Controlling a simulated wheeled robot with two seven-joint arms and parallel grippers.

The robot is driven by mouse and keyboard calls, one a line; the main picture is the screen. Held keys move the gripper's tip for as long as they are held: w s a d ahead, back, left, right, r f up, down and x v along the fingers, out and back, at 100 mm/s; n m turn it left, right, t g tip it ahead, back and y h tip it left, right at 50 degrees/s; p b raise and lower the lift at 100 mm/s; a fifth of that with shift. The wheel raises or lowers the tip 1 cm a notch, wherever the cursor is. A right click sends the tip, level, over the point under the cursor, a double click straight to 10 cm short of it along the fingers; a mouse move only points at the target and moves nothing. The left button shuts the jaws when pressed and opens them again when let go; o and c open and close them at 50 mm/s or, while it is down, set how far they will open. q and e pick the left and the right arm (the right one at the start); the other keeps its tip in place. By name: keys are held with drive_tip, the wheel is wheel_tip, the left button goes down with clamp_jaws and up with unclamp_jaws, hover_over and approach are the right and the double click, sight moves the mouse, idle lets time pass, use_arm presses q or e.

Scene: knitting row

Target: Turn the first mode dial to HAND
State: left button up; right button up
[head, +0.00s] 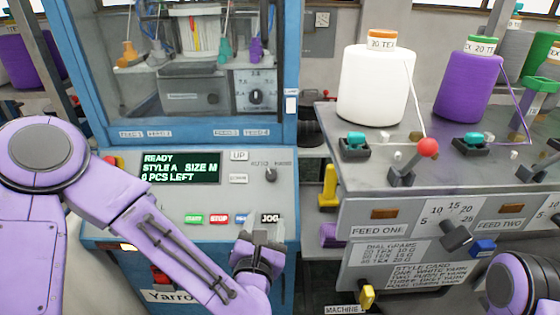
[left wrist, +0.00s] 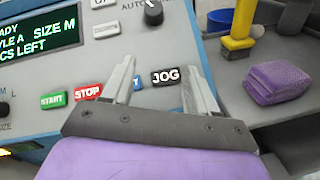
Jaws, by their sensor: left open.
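The mode dial (head: 271,175) is a small dark knob on the grey control panel of the blue machine, under the words AUTO and HAND. Its pointer looks roughly upward, but is too small to read surely. The dial also shows at the top of the left wrist view (left wrist: 153,13), with the HAND label cut off. My left gripper (head: 262,238) is open and empty, below the dial at the panel's lower edge. In the left wrist view its fingers (left wrist: 158,72) stand apart on either side of the JOG button (left wrist: 166,76), short of the dial. My right gripper is out of view.
START, STOP and blue buttons line the panel beside JOG (head: 270,217). A display (head: 180,168) reads READY, STYLE A, SIZE M, 0 PCS LEFT. At right stands a feed bench (head: 400,180) with white (head: 375,90) and purple (head: 468,88) yarn cones and a red-knobbed lever (head: 427,150).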

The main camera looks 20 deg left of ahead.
sight(271, 175)
use_arm(q)
drive_tip(key=w+r+n+p, duration=0.1)
drive_tip(key=w, duration=0.2)
drive_tip(key=w+a+r+n+p, duration=0.1)
drive_tip(key=w, duration=0.3)
drive_tip(key=w+a+r+p, duration=0.1)
drive_tip(key=w+r, duration=0.1)
drive_tip(key=w, duration=0.2)
drive_tip(key=shift+n+t+y+p, duration=0.35)
drive_tip(key=shift+n+t+y, duration=0.05)
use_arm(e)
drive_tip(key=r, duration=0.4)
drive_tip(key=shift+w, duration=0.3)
use_arm(q)
drive_tip(key=shift+c, duration=0.3)
drive_tip(key=c, duration=1)
